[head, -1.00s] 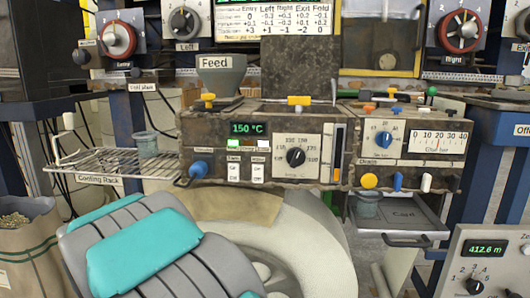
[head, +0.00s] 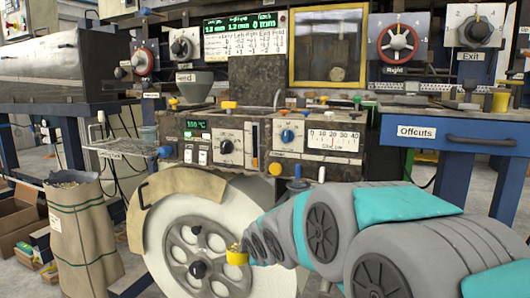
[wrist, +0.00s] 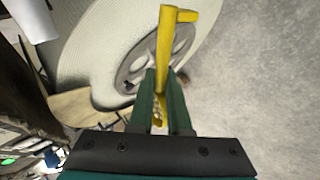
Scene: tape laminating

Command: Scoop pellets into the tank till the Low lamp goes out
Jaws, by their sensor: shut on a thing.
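My gripper (wrist: 161,92) is shut on a yellow scoop (wrist: 164,50), whose handle lies between the green fingers in the wrist view. In the head view the scoop's yellow cup (head: 236,258) is in front of the big pale wheel, with what look like pellets heaped at its top. The grey Feed hopper (head: 195,86) stands on top of the machine, above and left of the scoop, well apart from it. The pellet sack (head: 82,230) stands open at the left, with pellets at its mouth. The Low lamp is too small to make out.
The pale wheel (head: 165,225) stands before the machine front (head: 220,125), which has knobs and handles sticking out. A wire cooling rack (head: 122,147) is left of it. The blue Offcuts bench (head: 455,135) is at the right.

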